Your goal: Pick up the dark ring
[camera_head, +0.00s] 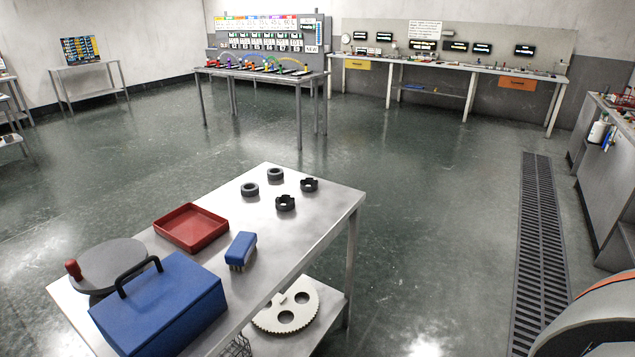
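Several small dark ring-shaped parts stand apart from each other on the far end of the steel table (300,236). Two are plain dark grey rings, a nearer one (250,189) on the left and a farther one (275,174). Two are blacker rings with notched tops, one on the right (309,184) and one nearer (285,202). I cannot tell from the view alone which of them is the task's dark ring. Neither of my grippers shows in the head view.
A red tray (191,228), a blue brush (241,250), a blue case (160,305) and a grey disc with a red knob (108,264) crowd the table's near left. A toothed plate (286,306) lies on the lower shelf. Floor right of the table is clear up to a drain grate (537,250).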

